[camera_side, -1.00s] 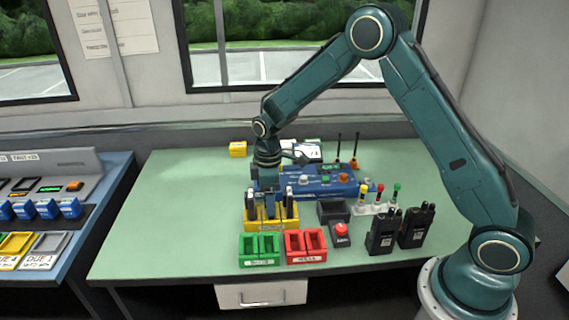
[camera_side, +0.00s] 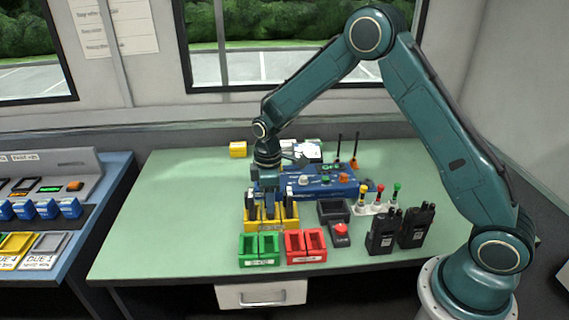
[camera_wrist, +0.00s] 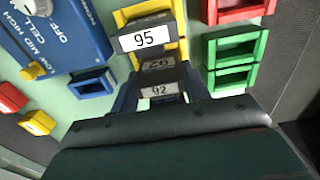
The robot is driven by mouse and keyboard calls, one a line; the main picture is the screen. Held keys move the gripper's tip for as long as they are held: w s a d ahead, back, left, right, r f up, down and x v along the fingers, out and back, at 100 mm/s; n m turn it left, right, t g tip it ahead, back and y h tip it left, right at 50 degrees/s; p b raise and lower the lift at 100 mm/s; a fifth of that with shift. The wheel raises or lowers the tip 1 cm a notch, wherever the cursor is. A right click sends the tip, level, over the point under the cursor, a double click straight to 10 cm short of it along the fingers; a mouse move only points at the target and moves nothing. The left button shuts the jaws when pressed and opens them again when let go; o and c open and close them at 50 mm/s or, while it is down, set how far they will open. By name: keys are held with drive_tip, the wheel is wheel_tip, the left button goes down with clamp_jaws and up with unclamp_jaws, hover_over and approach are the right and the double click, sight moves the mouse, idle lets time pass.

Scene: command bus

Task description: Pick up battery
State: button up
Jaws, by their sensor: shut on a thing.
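My gripper (camera_wrist: 160,98) is shut on a dark battery labelled 92 (camera_wrist: 158,90), with one blue finger on each side of it. In the side view my gripper (camera_side: 268,196) points down over the middle of the yellow battery rack (camera_side: 290,222). The held battery appears still low in the rack; its lower end is hidden. Another battery, labelled 95 (camera_wrist: 146,37), sits in the yellow rack in the wrist view. Dark batteries stand in the rack on both sides of my gripper in the side view.
A blue device with a knob (camera_wrist: 78,32) stands behind the rack. Green trays (camera_side: 259,248) and red trays (camera_side: 305,245) lie in front. A red button box (camera_side: 340,235), coloured indicators and two black radios (camera_side: 382,232) are to the right.

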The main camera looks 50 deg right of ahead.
drive_tip(key=shift+r, duration=0.1)
wheel_tip(320, 180, up, 20)
idle(0.7)
idle(1.1)
drive_tip(key=w+d+f, duration=0.7)
drive_tip(key=w+f, duration=0.4)
drive_tip(key=f, duration=0.1)
drive_tip(key=shift+w+d, duration=0.15)
drive_tip(key=shift+d, duration=0.25)
drive_tip(key=shift+f, duration=2.1)
drive_tip(key=shift+f, duration=1.35)
